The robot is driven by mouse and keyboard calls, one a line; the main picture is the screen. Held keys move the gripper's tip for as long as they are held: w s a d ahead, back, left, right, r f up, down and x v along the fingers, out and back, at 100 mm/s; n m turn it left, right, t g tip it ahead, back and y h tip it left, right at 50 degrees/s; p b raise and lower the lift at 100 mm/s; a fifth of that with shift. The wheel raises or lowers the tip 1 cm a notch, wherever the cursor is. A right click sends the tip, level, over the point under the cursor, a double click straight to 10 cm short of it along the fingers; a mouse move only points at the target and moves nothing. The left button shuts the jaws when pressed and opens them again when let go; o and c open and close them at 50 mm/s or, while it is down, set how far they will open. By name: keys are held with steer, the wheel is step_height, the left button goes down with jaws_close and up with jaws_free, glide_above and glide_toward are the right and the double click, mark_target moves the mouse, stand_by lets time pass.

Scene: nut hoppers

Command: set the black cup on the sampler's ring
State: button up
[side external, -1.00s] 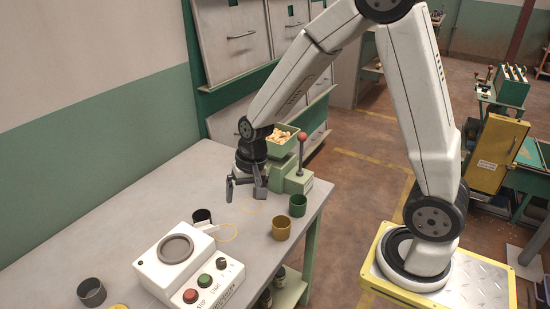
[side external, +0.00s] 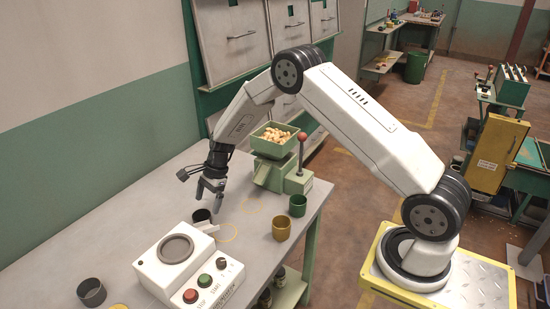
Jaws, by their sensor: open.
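The black cup (side external: 201,216) stands on the table just behind the white sampler (side external: 161,267). The sampler's body hides its lower part. The sampler's round grey ring (side external: 175,249) is on its top and is empty. My gripper (side external: 209,199) points down with its fingers apart, just above the black cup, and holds nothing. I cannot tell whether a finger touches the cup rim.
A dark grey cup (side external: 91,292) stands at the front left. A mustard cup (side external: 281,229) and a green cup (side external: 298,205) stand on the right. The green hopper (side external: 274,152) with nuts and a red-knobbed lever (side external: 303,139) stands behind. The left of the table is clear.

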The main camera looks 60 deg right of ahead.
steer(key=shift+x, duration=1.35)
steer(key=shift+w+f, duration=0.1)
steer(key=shift+x, duration=2.5)
steer(key=shift+w, duration=0.15)
steer(key=c, duration=1.3)
steer(key=shift+r, duration=0.2)
step_height(320, 180, up, 10)
